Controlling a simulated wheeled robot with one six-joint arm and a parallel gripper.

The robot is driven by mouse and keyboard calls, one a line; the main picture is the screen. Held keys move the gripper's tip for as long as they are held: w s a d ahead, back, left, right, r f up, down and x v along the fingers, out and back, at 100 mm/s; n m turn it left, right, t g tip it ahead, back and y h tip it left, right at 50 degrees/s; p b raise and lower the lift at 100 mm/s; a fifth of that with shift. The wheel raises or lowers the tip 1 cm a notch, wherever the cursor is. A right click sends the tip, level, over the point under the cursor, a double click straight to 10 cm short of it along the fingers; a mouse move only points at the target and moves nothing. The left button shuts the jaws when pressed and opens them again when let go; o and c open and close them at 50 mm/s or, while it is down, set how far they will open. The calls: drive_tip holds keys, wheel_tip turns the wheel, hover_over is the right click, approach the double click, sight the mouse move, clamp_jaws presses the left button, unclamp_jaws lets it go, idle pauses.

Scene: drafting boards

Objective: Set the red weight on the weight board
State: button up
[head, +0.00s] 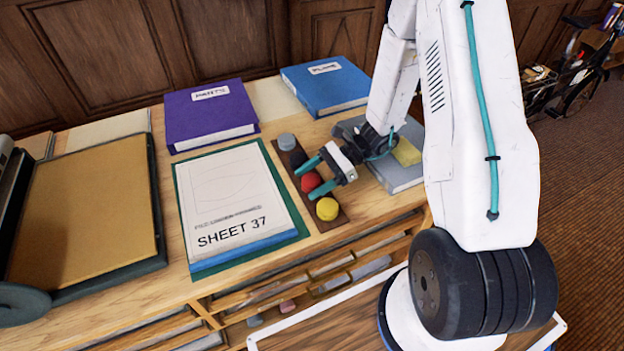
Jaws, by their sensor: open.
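The weight board is a narrow dark brown strip (339,222) on the wooden desk, right of the sheet stack. A red weight (311,182) appears to sit on it, behind a yellow weight (327,209) at the near end. A grey weight (287,141) is at the far end. My gripper (304,184) reaches in from the right with its teal fingers apart, one on the far side and one on the near side of the red weight. The fingers partly cover it; I cannot tell whether they touch it.
A paper stack marked SHEET 37 (240,190) lies close left of the board. Purple (209,115) and blue (327,84) binders lie behind. A grey book (400,176) with a yellow sponge-like block (407,152) is right, beneath my arm. A tan drawing board (85,215) is far left.

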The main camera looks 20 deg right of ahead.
drive_tip(key=v, duration=1.1)
drive_tip(key=shift+d, duration=0.2)
drive_tip(key=shift+d+r, duration=0.2)
drive_tip(key=shift+r, duration=0.05)
drive_tip(key=s+a+r+n+g+h, duration=0.1)
drive_tip(key=s+a+r+n+h, duration=0.3)
drive_tip(key=r, duration=0.3)
drive_tip(key=s+a+r+n+h, duration=0.2)
drive_tip(key=s+r+n+h, duration=0.1)
drive_tip(key=s+r+n, duration=0.3)
drive_tip(key=s+a+r+n+g+h, duration=0.1)
drive_tip(key=s+a+r+n+h, duration=0.25)
drive_tip(key=r, duration=0.55)
drive_tip(key=s+d+r+n+t+h, duration=0.1)
drive_tip(key=s+r+n+t+h, duration=0.2)
drive_tip(key=s, duration=0.5)
drive_tip(key=shift+s+d+r+n, duration=0.25)
drive_tip(key=shift+d+n, duration=0.1)
drive_tip(key=shift+n, duration=0.4)
